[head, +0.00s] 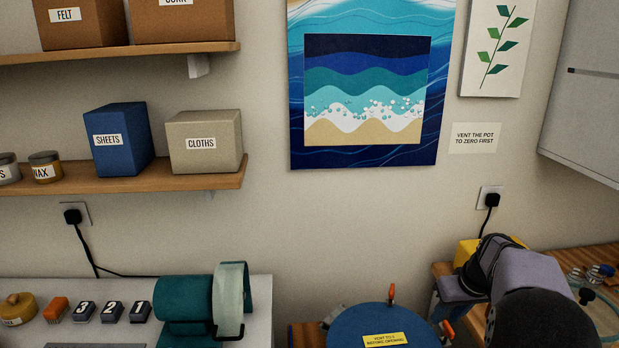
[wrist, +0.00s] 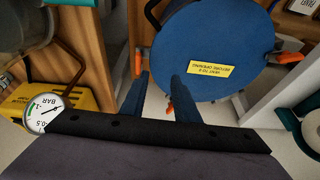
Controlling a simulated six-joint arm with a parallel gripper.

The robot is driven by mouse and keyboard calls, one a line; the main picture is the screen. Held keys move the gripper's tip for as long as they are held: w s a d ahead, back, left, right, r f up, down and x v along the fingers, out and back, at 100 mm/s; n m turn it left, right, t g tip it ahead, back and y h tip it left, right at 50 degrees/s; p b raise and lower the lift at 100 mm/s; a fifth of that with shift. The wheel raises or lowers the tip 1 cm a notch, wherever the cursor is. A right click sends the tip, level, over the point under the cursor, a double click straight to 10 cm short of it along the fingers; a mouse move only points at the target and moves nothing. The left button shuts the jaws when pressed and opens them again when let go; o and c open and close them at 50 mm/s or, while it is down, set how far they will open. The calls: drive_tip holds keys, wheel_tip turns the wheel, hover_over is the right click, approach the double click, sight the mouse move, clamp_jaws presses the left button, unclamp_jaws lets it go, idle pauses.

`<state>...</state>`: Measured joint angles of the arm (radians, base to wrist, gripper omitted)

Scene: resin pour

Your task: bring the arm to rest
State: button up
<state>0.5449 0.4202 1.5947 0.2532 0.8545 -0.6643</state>
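My gripper (wrist: 161,80) shows in the wrist view as two blue fingers standing apart, with nothing between them. It is open and empty. The fingers point toward the near edge of a round blue pot lid (wrist: 222,50) with a yellow label and orange clamp handles; I cannot tell how far apart they are. In the head view my arm comes in at the lower right, bent, with its wrist end right of the blue lid (head: 372,322). The fingertips are not clearly visible there.
A pressure gauge (wrist: 45,112) and yellow body (wrist: 14,106) lie left of my gripper. A white bench (head: 262,300) holds a teal roller (head: 185,297) and numbered blocks. Shelves (head: 150,184) with boxes hang above. A wooden bench (head: 603,258) is at right.

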drive_tip(key=s+a+r+g+p, duration=0.1)
drive_tip(key=s+a+r+p, duration=0.3)
drive_tip(key=a, duration=0.4)
drive_tip(key=s+a+r+g+p, duration=0.1)
drive_tip(key=s+a+r+p, duration=0.2)
drive_tip(key=s+a+p, duration=0.4)
drive_tip(key=s+a+g+p, duration=0.1)
drive_tip(key=s+a+p, duration=0.1)
drive_tip(key=s, duration=0.4)
drive_tip(key=s+a+r+g+p, duration=0.1)
drive_tip(key=s+a, duration=0.4)
drive_tip(key=s, duration=0.2)
drive_tip(key=shift+s+a+r+p, duration=0.15)
drive_tip(key=shift+a+p, duration=0.15)
drive_tip(key=shift+p, duration=0.05)
